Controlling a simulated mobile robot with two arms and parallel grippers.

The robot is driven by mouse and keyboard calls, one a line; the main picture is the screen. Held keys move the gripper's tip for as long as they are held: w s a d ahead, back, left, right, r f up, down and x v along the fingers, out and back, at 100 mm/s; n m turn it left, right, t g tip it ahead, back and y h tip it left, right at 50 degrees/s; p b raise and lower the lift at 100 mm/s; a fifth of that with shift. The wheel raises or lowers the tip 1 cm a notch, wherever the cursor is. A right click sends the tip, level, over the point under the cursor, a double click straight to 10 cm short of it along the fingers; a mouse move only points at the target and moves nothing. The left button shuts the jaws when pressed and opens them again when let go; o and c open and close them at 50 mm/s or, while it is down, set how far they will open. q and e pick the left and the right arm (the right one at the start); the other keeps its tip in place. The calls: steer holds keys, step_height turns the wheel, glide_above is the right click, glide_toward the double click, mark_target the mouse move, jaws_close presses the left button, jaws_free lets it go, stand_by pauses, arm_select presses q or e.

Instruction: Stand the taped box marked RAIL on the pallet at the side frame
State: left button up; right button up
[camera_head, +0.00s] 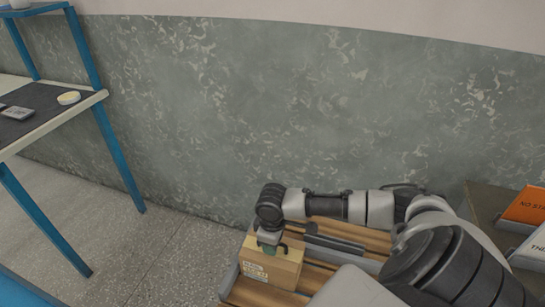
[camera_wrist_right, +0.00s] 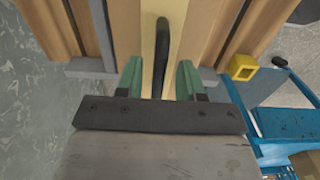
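A tan cardboard box (camera_head: 271,270) with a pale printed label stands at the near left end of a slatted wooden pallet (camera_head: 262,296); the label is too small to read surely. My right gripper (camera_head: 270,247) is directly over the box top, pointing down. In the right wrist view its green fingertips (camera_wrist_right: 160,82) are apart on either side of a dark curved handle (camera_wrist_right: 163,50), with gaps visible. A pale yellowish strip, likely tape or the box top (camera_wrist_right: 149,25), shows behind the handle. Which frame is the side frame is unclear. My left gripper is out of view.
A blue-framed table (camera_head: 60,125) stands at the left. A dark bench with an orange sign (camera_head: 526,206) is at the right, beside my arm. A mottled wall (camera_head: 300,100) rises behind the pallet. Speckled floor (camera_head: 130,245) between table and pallet is clear.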

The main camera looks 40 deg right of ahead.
steer(key=shift+r, duration=0.25)
step_height(320, 180, up, 3)
steer(key=shift+f+p, duration=0.15)
steer(key=shift+p, duration=0.2)
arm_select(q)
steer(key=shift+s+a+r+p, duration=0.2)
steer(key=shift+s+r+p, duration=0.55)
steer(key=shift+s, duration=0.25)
arm_select(e)
step_height(320, 180, up, 9)
